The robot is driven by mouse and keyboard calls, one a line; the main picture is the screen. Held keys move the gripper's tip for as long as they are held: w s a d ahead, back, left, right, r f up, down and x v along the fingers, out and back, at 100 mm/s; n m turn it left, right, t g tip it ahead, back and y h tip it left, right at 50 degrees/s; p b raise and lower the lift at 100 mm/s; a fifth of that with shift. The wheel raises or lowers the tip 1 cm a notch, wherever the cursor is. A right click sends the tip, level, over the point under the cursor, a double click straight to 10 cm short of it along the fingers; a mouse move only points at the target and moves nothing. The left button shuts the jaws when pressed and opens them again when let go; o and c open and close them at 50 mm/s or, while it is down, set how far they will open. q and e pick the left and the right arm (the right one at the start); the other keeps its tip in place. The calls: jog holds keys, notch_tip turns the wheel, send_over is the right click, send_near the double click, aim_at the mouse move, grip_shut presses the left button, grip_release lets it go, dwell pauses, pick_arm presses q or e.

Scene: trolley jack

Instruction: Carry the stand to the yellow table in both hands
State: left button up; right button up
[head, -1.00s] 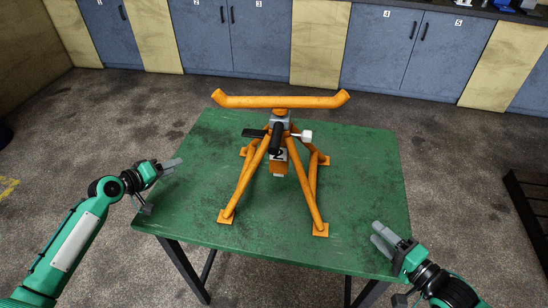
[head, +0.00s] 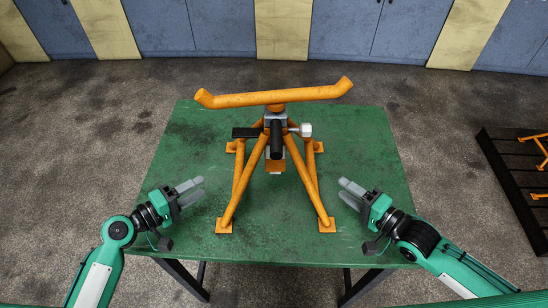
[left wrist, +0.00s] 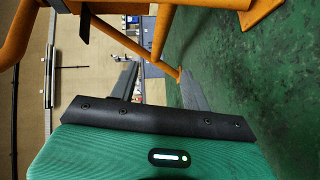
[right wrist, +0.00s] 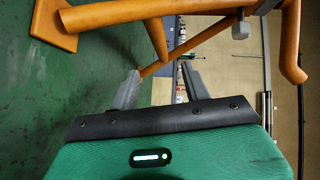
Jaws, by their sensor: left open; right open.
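The orange stand (head: 272,98) stands upright on the green table (head: 210,249), its splayed legs ending in square feet and its bent crossbar on top. My left gripper (head: 194,188) is open and empty, left of the stand's near left leg. My right gripper (head: 346,192) is open and empty, right of the near right leg. The stand's legs also show beyond the open fingers in the left wrist view (left wrist: 165,40) and in the right wrist view (right wrist: 155,40). Neither gripper touches the stand in the head view. I see no yellow table.
A dark slatted rack or pallet (head: 500,165) with orange parts on it lies at the right on the grey floor (head: 80,150). Blue cabinets (head: 220,25) line the back wall. Bare floor lies on both sides of the green table.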

aim_at(313, 163)
pick_arm(q)
jog(key=x, duration=1.2)
jog(key=shift+w+d+f, duration=0.1)
jog(key=shift+w+d, duration=0.05)
jog(key=shift+d, duration=0.25)
pick_arm(e)
jog(key=x, duration=1.2)
jog(key=shift+w+a, duration=0.2)
pick_arm(q)
jog(key=c, duration=1)
pick_arm(e)
jog(key=c, duration=1)
pick_arm(q)
grip_shut()
pick_arm(e)
grip_shut()
pick_arm(q)
jog(key=shift+a+f, duration=0.1)
pick_arm(e)
jog(key=shift+f, duration=0.15)
pick_arm(q)
jog(key=shift+w+r, duration=0.1)
jog(key=shift+r, duration=0.25)
pick_arm(e)
jog(key=shift+w+r, duration=0.1)
jog(key=shift+r, duration=0.3)
